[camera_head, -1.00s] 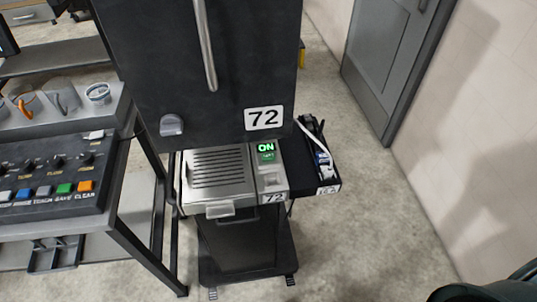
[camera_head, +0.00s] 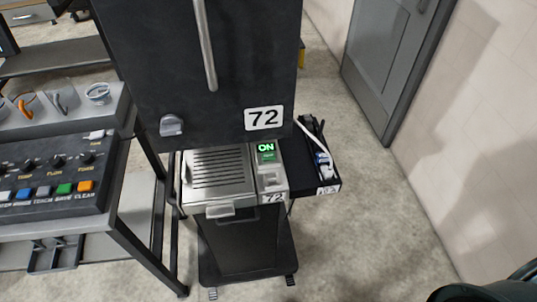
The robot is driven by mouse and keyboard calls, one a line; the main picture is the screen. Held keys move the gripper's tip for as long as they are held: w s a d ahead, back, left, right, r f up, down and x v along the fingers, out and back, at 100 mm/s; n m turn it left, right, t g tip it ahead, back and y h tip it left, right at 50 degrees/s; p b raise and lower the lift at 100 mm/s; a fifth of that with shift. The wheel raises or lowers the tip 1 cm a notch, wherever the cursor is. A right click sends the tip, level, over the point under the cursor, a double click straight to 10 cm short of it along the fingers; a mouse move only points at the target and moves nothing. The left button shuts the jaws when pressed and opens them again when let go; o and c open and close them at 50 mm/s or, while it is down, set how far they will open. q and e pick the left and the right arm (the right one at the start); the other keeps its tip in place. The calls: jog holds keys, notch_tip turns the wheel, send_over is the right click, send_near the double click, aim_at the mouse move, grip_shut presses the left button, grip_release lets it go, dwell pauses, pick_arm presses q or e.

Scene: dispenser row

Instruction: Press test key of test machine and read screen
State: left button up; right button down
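The test machine (camera_head: 218,170) labelled 72 stands in the middle, a silver unit with a slatted top on a black pedestal. Its small screen (camera_head: 266,148) glows green and reads "ON". A green patch with text too small to read sits just below the screen, and a light grey key (camera_head: 271,180) lies lower on the same panel. Neither gripper shows in the head view. A dark rounded shape at the bottom right corner may be part of my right arm.
A black cabinet (camera_head: 200,70) marked 72 rises behind the machine. A control panel (camera_head: 55,170) with coloured buttons is on a table at left. A black side tray (camera_head: 325,165) holds small items. Floor at right is clear, before a grey door (camera_head: 390,60).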

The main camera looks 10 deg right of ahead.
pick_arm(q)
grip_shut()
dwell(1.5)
